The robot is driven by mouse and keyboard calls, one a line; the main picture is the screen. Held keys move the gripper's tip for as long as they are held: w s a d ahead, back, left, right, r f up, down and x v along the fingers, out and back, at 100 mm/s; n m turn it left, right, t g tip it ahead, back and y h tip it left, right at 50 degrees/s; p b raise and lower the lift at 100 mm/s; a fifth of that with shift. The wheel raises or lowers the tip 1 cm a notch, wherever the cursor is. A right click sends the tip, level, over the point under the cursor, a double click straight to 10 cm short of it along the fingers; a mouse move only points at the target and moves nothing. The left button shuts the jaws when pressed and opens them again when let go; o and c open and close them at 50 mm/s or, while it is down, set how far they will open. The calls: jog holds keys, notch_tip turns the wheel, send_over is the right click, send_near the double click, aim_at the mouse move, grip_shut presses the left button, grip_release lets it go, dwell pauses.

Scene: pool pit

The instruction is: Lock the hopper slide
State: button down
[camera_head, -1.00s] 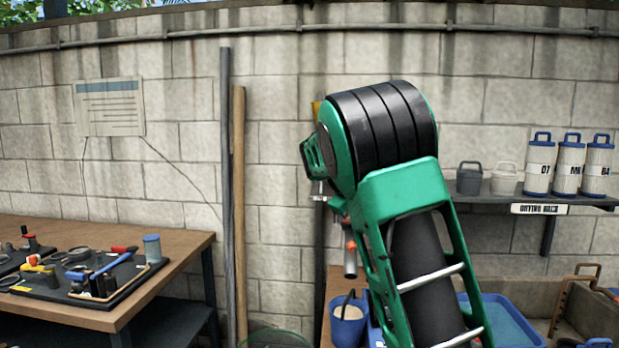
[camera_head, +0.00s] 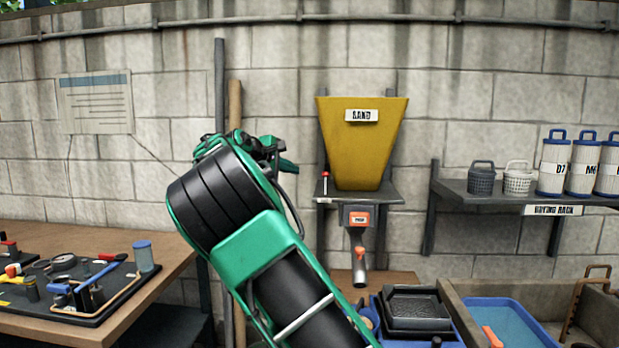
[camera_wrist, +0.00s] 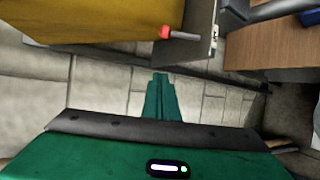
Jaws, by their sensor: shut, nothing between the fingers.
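The yellow hopper (camera_head: 362,145) labelled SAND sits on a grey wall bracket (camera_head: 385,196). A small red-topped pin (camera_head: 325,183) stands at the bracket's left end. Below hangs a grey slide housing (camera_head: 357,216) with an orange label, and a spout with an orange lever (camera_head: 359,253). My gripper (camera_head: 288,164) is left of the hopper, apart from it, partly hidden by my arm. In the wrist view my green fingers (camera_wrist: 160,82) are together and empty. The hopper (camera_wrist: 90,20) and the red-tipped pin (camera_wrist: 166,32) lie beyond the fingertips, the pin slightly right.
A workbench (camera_head: 150,265) with a tool board stands at left. Two poles (camera_head: 235,110) lean on the wall. At right are a drying rack shelf (camera_head: 480,195) with baskets and canisters, a blue tray (camera_head: 500,320) and a stone basin (camera_head: 455,300). Black trays (camera_head: 415,308) sit below the spout.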

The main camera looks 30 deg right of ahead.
aim_at(325, 183)
jog(key=shift+w+d+f, duration=0.1)
jog(key=shift+d+f, duration=0.3)
jog(key=shift+d, duration=1.15)
jog(key=shift+w+d+f, duration=0.1)
jog(key=shift+d+f, duration=0.35)
jog(key=shift+d, duration=1.05)
jog(key=shift+w+d+f, duration=0.1)
jog(key=shift+d+f, duration=0.3)
jog(key=shift+d, duration=1.15)
jog(key=shift+a, duration=0.1)
